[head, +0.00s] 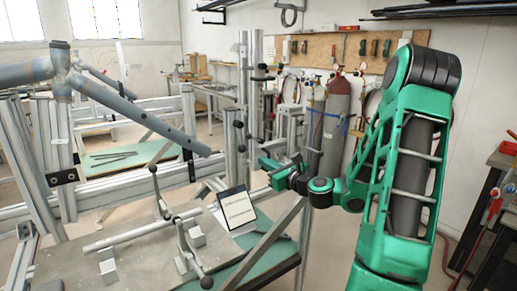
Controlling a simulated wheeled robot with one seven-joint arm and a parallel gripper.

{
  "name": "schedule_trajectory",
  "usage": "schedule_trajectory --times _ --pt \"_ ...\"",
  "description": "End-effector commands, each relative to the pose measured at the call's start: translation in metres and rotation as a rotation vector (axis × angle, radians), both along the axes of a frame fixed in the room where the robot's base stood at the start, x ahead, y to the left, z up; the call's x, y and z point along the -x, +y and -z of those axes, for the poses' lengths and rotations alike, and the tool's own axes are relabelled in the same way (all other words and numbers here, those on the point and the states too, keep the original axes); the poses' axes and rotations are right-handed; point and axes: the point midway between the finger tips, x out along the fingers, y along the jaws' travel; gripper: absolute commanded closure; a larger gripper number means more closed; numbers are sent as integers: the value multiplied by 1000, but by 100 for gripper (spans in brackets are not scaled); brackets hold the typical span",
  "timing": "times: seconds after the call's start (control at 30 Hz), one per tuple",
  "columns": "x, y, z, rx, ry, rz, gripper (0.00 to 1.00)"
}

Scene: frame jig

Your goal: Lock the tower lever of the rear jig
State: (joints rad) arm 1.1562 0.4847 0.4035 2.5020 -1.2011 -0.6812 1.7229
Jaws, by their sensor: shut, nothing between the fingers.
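The jig is a frame of grey aluminium profiles carrying grey tubes. An upright profile tower (243,100) stands behind the middle of the jig, with several small black knobs and clamps on its side. Which of these is the tower lever, and whether it is locked, I cannot tell. Two levers with black ball ends, a farther one (158,190) and a nearer one (190,250), stand on the front plate. My gripper (266,169), green and black, is shut and empty. It points left, right of the tower's lower part in the picture; whether it touches anything is unclear.
A long grey tube (130,105) slopes across the jig at left. Gas cylinders (333,125) stand behind my arm. A bench with red items (500,175) is at right. Open floor (325,250) lies below my gripper.

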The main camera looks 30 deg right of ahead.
Motion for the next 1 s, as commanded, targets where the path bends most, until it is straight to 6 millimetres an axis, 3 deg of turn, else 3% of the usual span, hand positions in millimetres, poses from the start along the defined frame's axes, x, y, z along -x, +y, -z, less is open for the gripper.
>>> schedule_trajectory --times 0.13,0.37,0.83,1.0 --pt "-2 3 -1 -100 -10 7 100" --pt "-19 4 -2 -114 -13 7 100" --pt "-105 6 -1 -111 -14 9 100" --pt "-94 4 -22 -109 -14 12 100"
